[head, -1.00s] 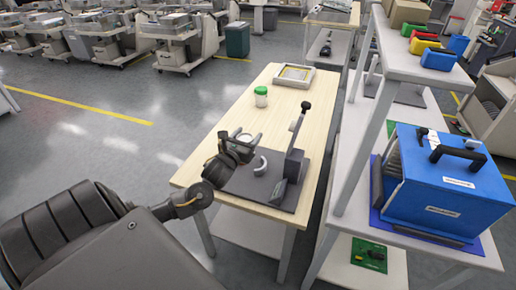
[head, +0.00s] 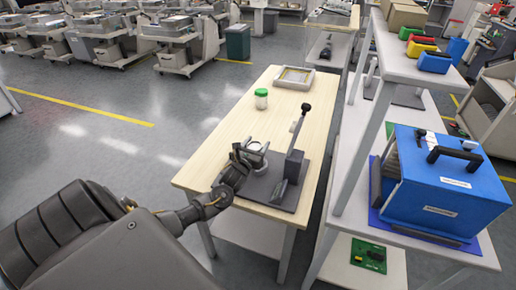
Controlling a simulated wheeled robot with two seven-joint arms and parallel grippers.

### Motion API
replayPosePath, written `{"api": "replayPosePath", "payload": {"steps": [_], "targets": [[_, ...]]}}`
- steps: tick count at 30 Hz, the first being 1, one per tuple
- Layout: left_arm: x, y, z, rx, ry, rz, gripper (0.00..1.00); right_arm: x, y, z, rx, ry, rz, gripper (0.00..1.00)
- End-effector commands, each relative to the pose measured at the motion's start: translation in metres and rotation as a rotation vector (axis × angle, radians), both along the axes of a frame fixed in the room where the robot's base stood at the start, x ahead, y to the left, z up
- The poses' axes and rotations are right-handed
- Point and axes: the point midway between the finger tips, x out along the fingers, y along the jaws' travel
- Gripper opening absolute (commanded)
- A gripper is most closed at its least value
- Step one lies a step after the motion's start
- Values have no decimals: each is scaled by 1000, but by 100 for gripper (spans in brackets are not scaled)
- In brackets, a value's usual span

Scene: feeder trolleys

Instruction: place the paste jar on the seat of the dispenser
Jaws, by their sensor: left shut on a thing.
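The dispenser (head: 294,165) stands on the near end of the wooden table, with a dark base plate, an upright post and a lever with a black knob. My left gripper (head: 254,149) is over the left part of its base, shut on a pale round thing that looks like the paste jar (head: 255,146). The jar is small here and partly covered by the fingers. The dispenser's light curved seat is mostly hidden by the gripper and jar, so I cannot tell whether they touch. My right gripper is not in view.
A clear jar with a green lid (head: 261,98) stands farther back on the table (head: 240,125), and a shallow tray (head: 295,78) lies at its far end. A shelf with a blue case (head: 440,195) stands close on the right. The table's middle is clear.

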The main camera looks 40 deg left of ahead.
Motion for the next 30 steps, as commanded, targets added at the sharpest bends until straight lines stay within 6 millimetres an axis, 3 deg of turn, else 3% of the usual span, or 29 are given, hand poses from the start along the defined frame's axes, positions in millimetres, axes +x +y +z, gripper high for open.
{"api": "replayPosePath", "payload": {"steps": [1,3,4,8,19,30], "targets": [[-4,-8,-24,-5,49,-13,0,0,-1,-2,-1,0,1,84],[-4,-9,-24,-6,50,-14,0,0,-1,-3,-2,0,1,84],[-4,-9,-25,-6,52,-14,64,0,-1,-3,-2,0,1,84],[-4,-8,-22,-5,45,-12,81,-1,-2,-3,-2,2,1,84],[-13,-6,-17,-3,34,-7,81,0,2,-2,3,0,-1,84],[-82,-25,-17,-2,33,-9,81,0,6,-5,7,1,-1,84]]}}
